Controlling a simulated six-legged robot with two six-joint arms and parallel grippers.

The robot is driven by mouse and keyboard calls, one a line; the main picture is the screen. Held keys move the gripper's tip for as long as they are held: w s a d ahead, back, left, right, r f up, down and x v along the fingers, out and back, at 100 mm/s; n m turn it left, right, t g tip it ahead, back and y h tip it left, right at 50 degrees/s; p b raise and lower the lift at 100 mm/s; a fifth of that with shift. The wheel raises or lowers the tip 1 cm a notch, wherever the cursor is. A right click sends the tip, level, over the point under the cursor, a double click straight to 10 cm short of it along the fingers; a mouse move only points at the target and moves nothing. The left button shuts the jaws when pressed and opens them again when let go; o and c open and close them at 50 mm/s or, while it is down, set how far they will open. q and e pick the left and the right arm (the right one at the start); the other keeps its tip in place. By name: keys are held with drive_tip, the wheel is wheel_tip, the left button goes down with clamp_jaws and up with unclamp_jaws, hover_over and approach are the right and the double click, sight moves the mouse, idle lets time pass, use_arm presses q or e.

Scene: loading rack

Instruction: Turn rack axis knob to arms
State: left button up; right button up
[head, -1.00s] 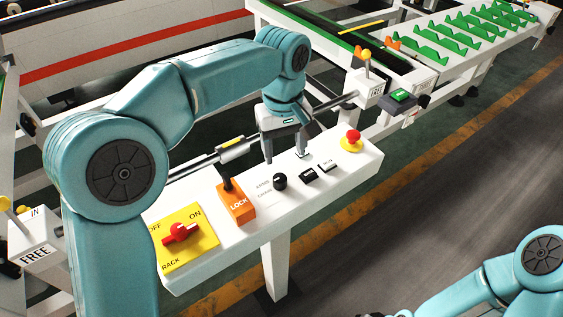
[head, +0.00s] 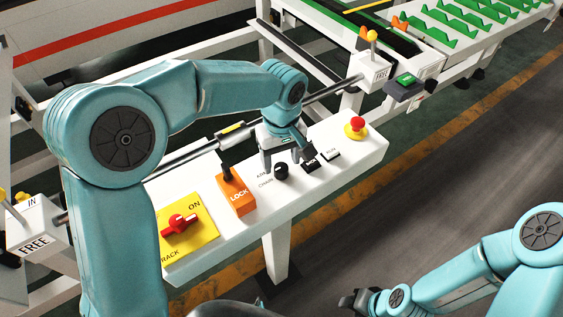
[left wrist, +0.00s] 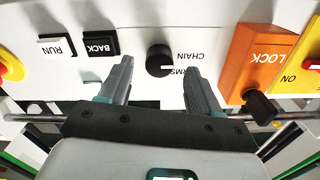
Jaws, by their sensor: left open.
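The black round knob (head: 281,171) sits on the white control panel (head: 330,180), beside the printed words ARMS and CHAIN. It also shows in the left wrist view (left wrist: 159,60), with a pale mark on its side towards the words; which word it points at I cannot tell for sure. My left gripper (head: 287,161) is open and empty over the panel at the knob. In the left wrist view its fingers (left wrist: 158,75) stand apart, either side of the knob's line, with a gap to it. My right gripper (head: 356,299) is low in the head view, its jaws unclear.
An orange LOCK block (head: 238,195) and a yellow plate with a red rack switch (head: 179,224) lie left of the knob. The BACK button (head: 310,164), RUN button (head: 330,154) and red stop button (head: 356,125) lie right. A metal bar (head: 195,156) runs behind the panel.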

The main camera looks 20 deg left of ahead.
sight(281, 167)
use_arm(q)
wheel_tip(281, 167, down, 2)
drive_tip(key=shift+a+f, duration=0.1)
drive_tip(key=shift+f, duration=0.05)
drive_tip(key=shift+w+f, duration=0.1)
drive_tip(key=shift+f, duration=0.25)
drive_tip(key=shift+c, duration=1.2)
drive_tip(key=c, duration=0.8)
